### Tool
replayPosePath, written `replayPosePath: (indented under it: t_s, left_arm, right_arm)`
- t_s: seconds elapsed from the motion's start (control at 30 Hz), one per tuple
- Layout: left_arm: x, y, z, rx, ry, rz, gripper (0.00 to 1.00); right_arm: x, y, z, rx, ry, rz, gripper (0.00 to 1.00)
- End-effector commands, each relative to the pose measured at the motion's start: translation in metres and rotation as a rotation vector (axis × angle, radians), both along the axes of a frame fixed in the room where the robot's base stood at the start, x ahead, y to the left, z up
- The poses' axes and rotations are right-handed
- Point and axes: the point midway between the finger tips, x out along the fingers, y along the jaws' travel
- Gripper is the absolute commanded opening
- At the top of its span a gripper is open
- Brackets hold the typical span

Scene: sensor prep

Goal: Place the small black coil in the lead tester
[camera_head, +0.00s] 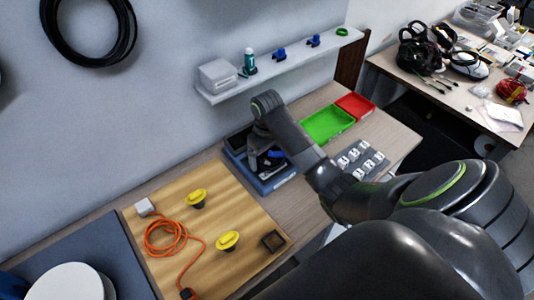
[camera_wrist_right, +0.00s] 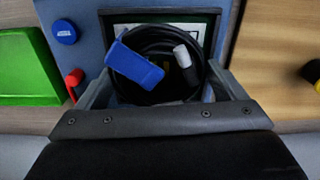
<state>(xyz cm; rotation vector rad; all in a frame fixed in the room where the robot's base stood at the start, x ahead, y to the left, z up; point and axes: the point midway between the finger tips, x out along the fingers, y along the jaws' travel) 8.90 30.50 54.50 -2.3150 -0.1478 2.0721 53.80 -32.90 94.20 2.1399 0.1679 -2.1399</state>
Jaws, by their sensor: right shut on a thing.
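The small black coil (camera_wrist_right: 152,36) has a blue plug and a white-tipped plug lying across it. My right gripper (camera_wrist_right: 160,72) is shut on the coil, with a finger at each side of it. The lead tester (camera_head: 283,180) is a blue box near the wall, right of the wooden board. Its dark-framed pocket lies under the coil in the right wrist view, with a blue button (camera_wrist_right: 65,31) and a red lever (camera_wrist_right: 74,78) to the left. I cannot tell whether the coil touches the pocket floor. In the head view, my gripper (camera_head: 264,158) partly hides the tester and coil.
A wooden board (camera_head: 225,208) holds an orange cable (camera_head: 165,238) and two yellow knobs. A green tray (camera_head: 328,121) and red tray (camera_head: 356,105) stand right of the tester. A shelf (camera_head: 290,62) hangs above. A large black coil (camera_head: 88,62) hangs on the wall.

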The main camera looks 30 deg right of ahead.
Motion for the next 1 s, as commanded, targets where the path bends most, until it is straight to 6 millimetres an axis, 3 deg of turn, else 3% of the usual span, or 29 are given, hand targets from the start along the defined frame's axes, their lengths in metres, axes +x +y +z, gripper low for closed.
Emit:
replayPosePath:
  t_s: [0.17, 0.2, 0.27, 0.63, 0.87, 1.0]
  left_arm:
    - [-0.001, 0.0, 0.0, 0.0, 0.002, 0.0, 0.36]
    - [-0.002, 0.0, 0.0, 0.0, 0.003, 0.0, 0.36]
    - [-0.002, 0.0, 0.0, 0.0, 0.004, 0.0, 0.36]
    - [-0.004, 0.0, -0.003, 0.0, 0.006, 0.001, 0.36]
    - [-0.004, 0.0, -0.001, 0.0, 0.007, 0.001, 0.36]
    - [-0.004, 0.0, 0.023, 0.0, 0.007, 0.001, 0.36]
  right_arm:
    - [0.0, 0.0, -0.002, 0.0, 0.0, 0.0, 0.63]
    - [0.0, 0.0, -0.003, 0.001, 0.001, 0.0, 0.92]
    - [0.0, 0.0, -0.003, 0.001, 0.001, 0.0, 1.0]
    - [0.001, 0.0, 0.007, 0.0, -0.002, 0.0, 1.0]
    - [0.001, -0.001, 0.055, -0.002, -0.005, 0.002, 1.0]
    - [0.0, 0.0, 0.075, 0.001, 0.001, 0.0, 1.0]
